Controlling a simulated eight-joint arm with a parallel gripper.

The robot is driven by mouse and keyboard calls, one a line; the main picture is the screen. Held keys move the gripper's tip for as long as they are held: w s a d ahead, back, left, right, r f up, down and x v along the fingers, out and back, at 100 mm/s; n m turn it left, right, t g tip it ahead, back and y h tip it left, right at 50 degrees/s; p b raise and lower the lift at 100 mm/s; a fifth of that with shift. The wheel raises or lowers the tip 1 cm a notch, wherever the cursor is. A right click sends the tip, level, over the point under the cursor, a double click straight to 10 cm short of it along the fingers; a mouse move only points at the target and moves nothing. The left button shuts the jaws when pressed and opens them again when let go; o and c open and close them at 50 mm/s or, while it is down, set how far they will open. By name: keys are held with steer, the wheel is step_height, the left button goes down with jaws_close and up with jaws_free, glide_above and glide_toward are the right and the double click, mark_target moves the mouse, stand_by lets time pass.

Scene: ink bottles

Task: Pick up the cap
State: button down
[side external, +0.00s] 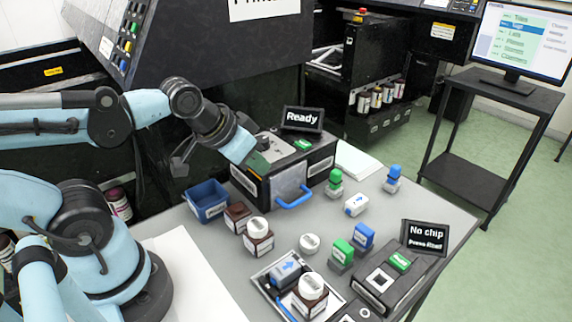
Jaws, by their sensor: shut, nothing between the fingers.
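A white round cap (309,243) lies by itself on the grey table, near the middle. A brown bottle with a white cap (258,233) stands to its left, and another white-capped bottle (312,292) stands in the tray below it. A brown bottle (238,217) without a visible white cap stands beside the first. My gripper (264,156) is at the end of the arm, over the left part of the black box, up and left of the loose cap and well away from it. It is shut and holds nothing; its fingertips are small and hard to make out.
The black box (318,170) with a blue handle and "Ready" sign stands at the back. A blue bin (206,200) is left. Green and blue pieces (342,254) stand right of the cap. A "No chip" device (385,287) is front right. Bare table surrounds the cap.

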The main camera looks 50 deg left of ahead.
steer(key=c, duration=0.9)
jaws_free()
steer(key=m+g, duration=0.7)
steer(key=m, duration=2)
glide_toward(310, 241)
steer(key=f, duration=0.3)
steer(key=shift+w+a+f, duration=0.1)
steer(key=shift+a+f, duration=0.1)
steer(key=shift+a, duration=0.05)
steer(key=shift+d+f, duration=0.15)
steer(key=shift+f, duration=1.15)
steer(key=shift+d+f, duration=0.1)
steer(key=shift+f, duration=1.2)
